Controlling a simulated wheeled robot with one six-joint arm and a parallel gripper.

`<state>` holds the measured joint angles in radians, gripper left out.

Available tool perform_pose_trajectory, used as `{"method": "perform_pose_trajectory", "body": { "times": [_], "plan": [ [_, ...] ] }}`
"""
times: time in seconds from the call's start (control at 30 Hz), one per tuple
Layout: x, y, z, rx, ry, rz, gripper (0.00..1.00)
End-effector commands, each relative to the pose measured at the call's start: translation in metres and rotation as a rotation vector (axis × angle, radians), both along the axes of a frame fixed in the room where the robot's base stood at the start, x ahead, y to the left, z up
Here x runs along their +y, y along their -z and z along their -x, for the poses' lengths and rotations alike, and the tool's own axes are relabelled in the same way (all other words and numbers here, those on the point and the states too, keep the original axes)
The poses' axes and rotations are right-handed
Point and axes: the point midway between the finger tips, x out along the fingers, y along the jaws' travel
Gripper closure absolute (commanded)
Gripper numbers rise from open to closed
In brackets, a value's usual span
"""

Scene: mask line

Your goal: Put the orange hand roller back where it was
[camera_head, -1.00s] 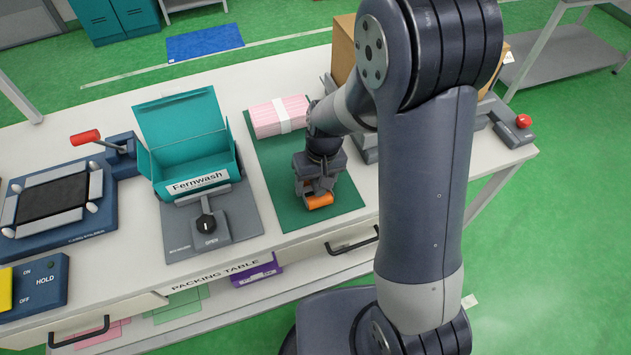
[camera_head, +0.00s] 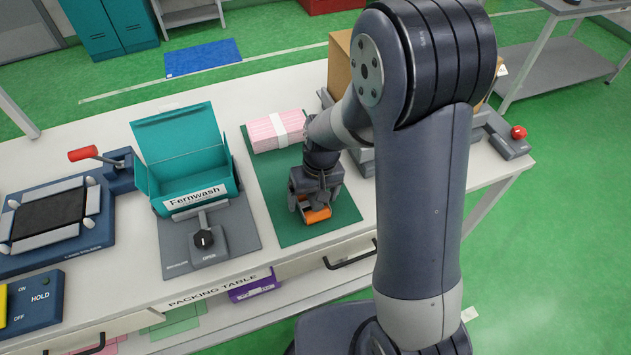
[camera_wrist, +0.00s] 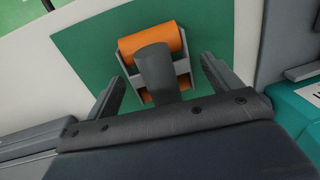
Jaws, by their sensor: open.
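The orange hand roller (camera_head: 318,214) lies on the green mat (camera_head: 277,205) on the packing table, near the mat's front edge. In the wrist view the roller (camera_wrist: 150,42) shows an orange cylinder in a grey frame with a dark grey handle pointing toward me. My gripper (camera_head: 312,200) is right over the roller. In the wrist view my gripper (camera_wrist: 162,85) is open, with one finger on each side of the handle and visible gaps between. Whether anything touches the roller's underside is hidden.
A pink bundle with a white band (camera_head: 277,131) lies at the mat's back. A teal open box labelled Fernwash (camera_head: 190,165) stands left of the mat on a grey fixture with a knob (camera_head: 205,240). A cardboard box (camera_head: 340,70) stands behind my arm.

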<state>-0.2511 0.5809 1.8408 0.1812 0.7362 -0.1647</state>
Motion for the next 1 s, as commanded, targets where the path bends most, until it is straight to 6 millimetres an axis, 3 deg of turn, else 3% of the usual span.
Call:
{"method": "perform_pose_trajectory", "body": {
  "times": [0.5,0.7,1.0],
  "plan": [
    [-0.011,-0.098,-0.005,-0.007,0.001,-0.002,0.15],
    [-0.013,-0.115,-0.005,-0.004,0.0,-0.001,0.15],
    [-0.014,-0.117,-0.005,-0.002,0.0,-0.001,0.15]
  ]
}}
